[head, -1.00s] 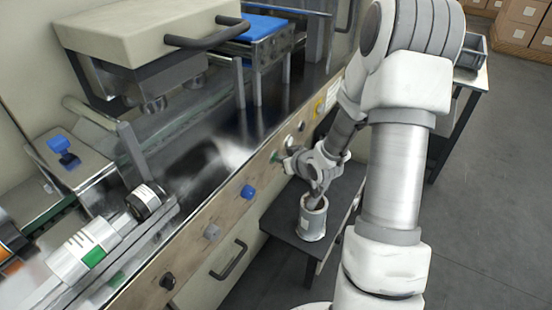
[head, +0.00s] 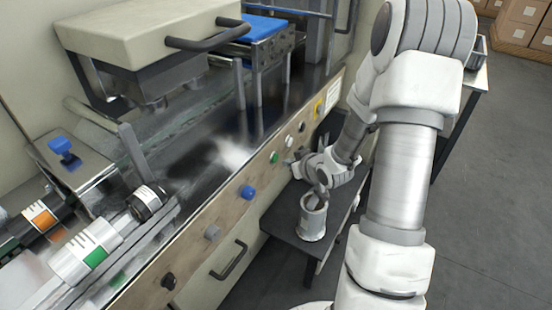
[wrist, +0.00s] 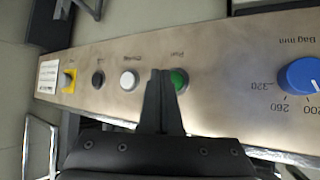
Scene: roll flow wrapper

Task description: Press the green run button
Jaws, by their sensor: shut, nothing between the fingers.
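The green run button (head: 275,157) sits on the slanted metal control strip along the front of the machine. In the wrist view the green button (wrist: 179,80) shows just right of my fingertips, its left edge close to them. My gripper (head: 291,161) is shut and empty, in front of the strip and a little to the right of the button in the head view. My shut fingers (wrist: 160,74) point at the strip between the green button and a white button (wrist: 128,79). The head view shows a small gap between fingertips and button.
A blue knob (head: 248,192) is left of the green button. A black button (wrist: 98,79) and a yellow switch (wrist: 69,80) lie beyond the white one.

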